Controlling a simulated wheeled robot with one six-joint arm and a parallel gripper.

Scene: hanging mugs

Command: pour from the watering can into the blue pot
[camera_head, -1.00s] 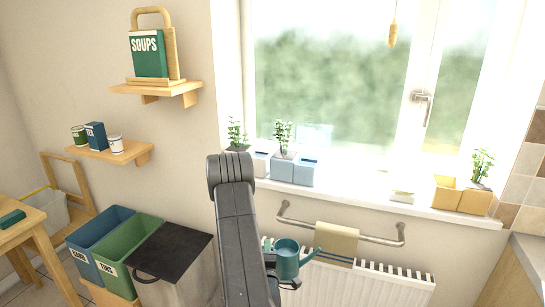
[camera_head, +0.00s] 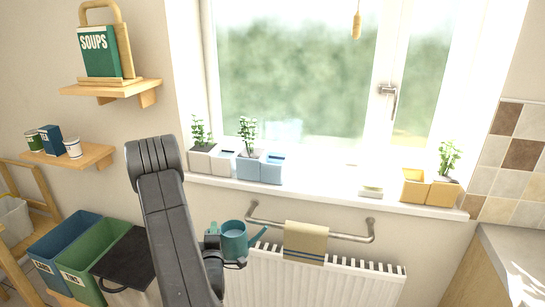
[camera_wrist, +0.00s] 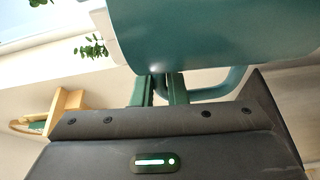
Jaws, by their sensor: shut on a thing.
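The teal watering can (camera_head: 234,241) is in front of the radiator, below the sill, with its spout to the right. My gripper (camera_head: 213,243) is shut on it at its left side. In the wrist view the can's body (camera_wrist: 220,35) fills the top, and the fingers of my gripper (camera_wrist: 160,90) hold it by the handle side. The can looks about upright. The blue pot (camera_head: 261,168) is a two-part box on the windowsill, above and right of the can. Its left part holds a plant; its right part shows no plant.
A white pot (camera_head: 212,158) with a plant stands left of the blue one. A yellow pot (camera_head: 430,189) and a small pale block (camera_head: 371,191) are farther right on the sill (camera_head: 325,190). A rail with a towel (camera_head: 305,241) runs below the sill, close right of the can.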

